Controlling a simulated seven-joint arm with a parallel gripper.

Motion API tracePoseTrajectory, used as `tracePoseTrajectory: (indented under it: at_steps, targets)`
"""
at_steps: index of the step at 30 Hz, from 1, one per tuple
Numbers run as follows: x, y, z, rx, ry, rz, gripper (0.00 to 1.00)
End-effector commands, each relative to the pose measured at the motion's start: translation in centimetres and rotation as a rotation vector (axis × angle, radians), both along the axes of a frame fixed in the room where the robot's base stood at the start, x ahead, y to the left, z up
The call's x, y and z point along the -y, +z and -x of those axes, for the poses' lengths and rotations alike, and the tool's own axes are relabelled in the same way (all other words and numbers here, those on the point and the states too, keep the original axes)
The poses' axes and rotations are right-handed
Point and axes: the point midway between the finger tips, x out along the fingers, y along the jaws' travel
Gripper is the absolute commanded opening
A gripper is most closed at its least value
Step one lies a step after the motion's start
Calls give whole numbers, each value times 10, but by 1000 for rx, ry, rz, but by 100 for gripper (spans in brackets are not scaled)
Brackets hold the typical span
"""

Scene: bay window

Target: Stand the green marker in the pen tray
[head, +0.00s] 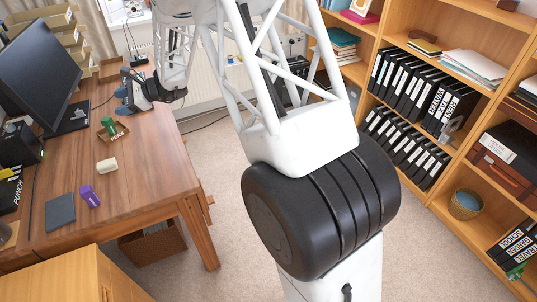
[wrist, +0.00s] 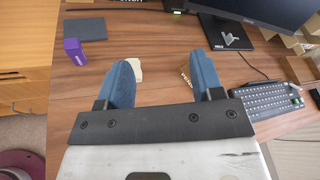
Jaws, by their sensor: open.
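The green marker (head: 108,122) is a small chunky green piece at the small brown pen tray (head: 121,136) on the desk in the head view. It looks upright and within the tray's outline, but I cannot tell how it is seated. In the wrist view the lettered edge of the pen tray (wrist: 185,74) shows beside the right finger, which hides most of it. I cannot make out the marker there. My gripper (head: 121,100) is open, its blue fingers apart and empty, beyond the tray on the desk's far side. It also shows in the wrist view (wrist: 162,60).
A cream block (head: 107,165), a purple block (head: 89,196) and a dark grey square (head: 61,212) lie on the desk (head: 150,145). A monitor (head: 42,68) and keyboard (wrist: 265,101) stand near the tray. The desk's right half is clear.

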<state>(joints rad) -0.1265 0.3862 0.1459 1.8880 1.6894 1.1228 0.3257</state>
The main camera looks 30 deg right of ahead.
Motion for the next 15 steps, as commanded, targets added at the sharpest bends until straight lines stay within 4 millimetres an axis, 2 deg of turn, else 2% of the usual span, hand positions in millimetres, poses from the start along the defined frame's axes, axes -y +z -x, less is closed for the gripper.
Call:
tracePoseTrajectory:
  at_steps: [1,6,15]
  targets:
    - [4,11,12,20,22,26,61]
    - [17,37,52,85,101,118,61]
    - [45,73,125,197,234,286,61]
